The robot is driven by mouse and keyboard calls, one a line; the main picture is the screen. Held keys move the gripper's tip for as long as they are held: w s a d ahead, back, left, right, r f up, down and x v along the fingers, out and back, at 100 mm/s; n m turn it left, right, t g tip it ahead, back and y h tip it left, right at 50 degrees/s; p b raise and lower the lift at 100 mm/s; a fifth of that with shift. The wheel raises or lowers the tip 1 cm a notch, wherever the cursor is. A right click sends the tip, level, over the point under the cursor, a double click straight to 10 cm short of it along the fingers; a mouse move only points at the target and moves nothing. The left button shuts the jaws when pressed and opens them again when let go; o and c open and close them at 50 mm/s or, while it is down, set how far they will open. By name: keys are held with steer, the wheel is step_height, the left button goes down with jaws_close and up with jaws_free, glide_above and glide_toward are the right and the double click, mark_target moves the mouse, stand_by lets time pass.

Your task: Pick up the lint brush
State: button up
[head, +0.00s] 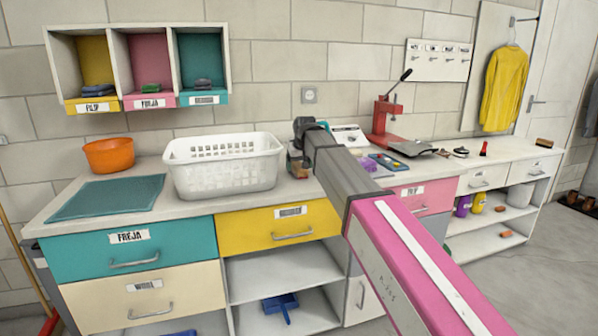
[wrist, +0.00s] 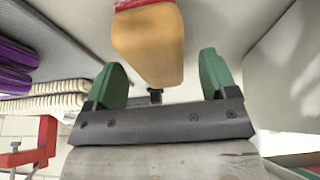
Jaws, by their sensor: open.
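My gripper (wrist: 162,66) is open, with its two green fingers apart in the wrist view. A tan, rounded block with a red edge (wrist: 147,45) shows ahead, between the finger lines; it looks like the lint brush, but I cannot be sure. The fingers do not visibly press on it, and its far end is cut off by the frame. In the head view my gripper (head: 294,152) is over the counter just right of the white basket, partly hidden by my arm. A small brown piece of the block (head: 298,172) shows below it.
The white basket (head: 222,178) stands close on the left. A purple item (head: 368,166), a blue tray (head: 388,161) and a red press (head: 384,125) lie to the right. A brown brush (head: 544,142) is at the counter's far right end. Cubbies (head: 140,65) hang above.

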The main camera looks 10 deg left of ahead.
steer(key=shift+w+a+f, duration=0.1)
steer(key=shift+w+f, duration=0.05)
steer(key=shift+f, duration=0.4)
steer(key=shift+f, duration=0.25)
steer(key=shift+c, duration=0.4)
steer(key=c, duration=1)
